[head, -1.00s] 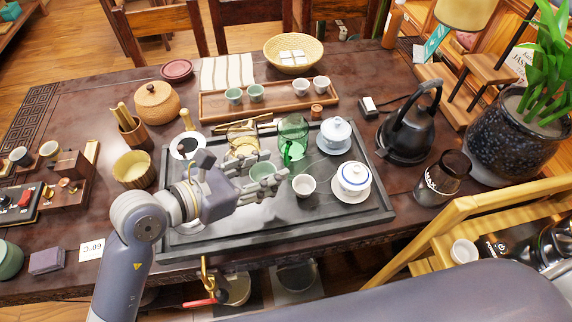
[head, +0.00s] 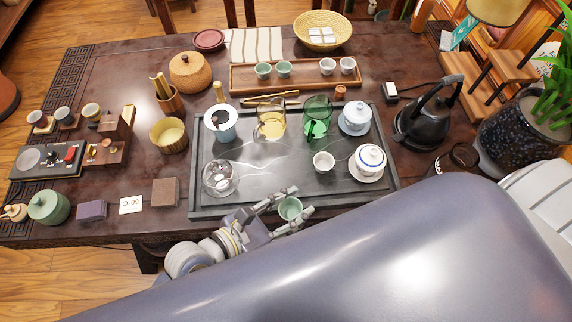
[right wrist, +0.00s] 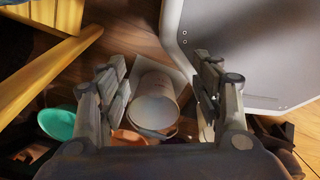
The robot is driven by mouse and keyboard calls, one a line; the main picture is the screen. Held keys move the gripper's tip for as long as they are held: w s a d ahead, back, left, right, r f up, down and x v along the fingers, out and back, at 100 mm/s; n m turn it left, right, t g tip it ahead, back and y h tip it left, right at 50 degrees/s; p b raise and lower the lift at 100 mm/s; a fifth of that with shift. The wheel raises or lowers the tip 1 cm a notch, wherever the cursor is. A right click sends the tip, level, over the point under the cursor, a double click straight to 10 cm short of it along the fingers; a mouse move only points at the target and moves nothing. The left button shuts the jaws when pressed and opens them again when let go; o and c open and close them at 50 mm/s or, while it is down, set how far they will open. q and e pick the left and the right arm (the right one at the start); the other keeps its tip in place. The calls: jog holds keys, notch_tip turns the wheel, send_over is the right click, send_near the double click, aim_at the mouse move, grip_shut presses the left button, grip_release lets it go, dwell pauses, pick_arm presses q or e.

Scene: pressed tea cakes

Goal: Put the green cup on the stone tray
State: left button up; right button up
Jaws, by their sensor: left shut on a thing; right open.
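A small pale green cup (head: 290,208) is held between the fingers of my left gripper (head: 289,208) in the head view. My left gripper is shut on it at the front edge of the dark stone tray (head: 215,208). I cannot tell whether the cup is over the tray's rim or just in front of it. The tray's front right part is hidden by my arm. My right gripper (right wrist: 163,98) is open in the right wrist view, with nothing between its fingertips; a white cylindrical container (right wrist: 155,103) shows beyond them.
The tray carries a green glass pitcher (head: 317,118), an amber pitcher (head: 270,122), a clear glass vessel (head: 220,178), a white cup (head: 323,161) and lidded white bowls. Its middle has bare patches. Two similar green cups (head: 263,71) stand on the wooden tray (head: 240,84) behind.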

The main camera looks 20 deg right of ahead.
pick_arm(q)
jog(key=b, duration=0.5)
send_over(289, 177)
jog(key=shift+s+f, duration=0.15)
jog(key=shift+f, duration=0.5)
notch_tip(289, 177, down, 4)
jog(key=b, duration=0.3)
jog(key=shift+r, duration=0.35)
jog(key=shift+f, duration=0.25)
jog(key=o, duration=1.1)
jog(key=shift+o, duration=0.2)
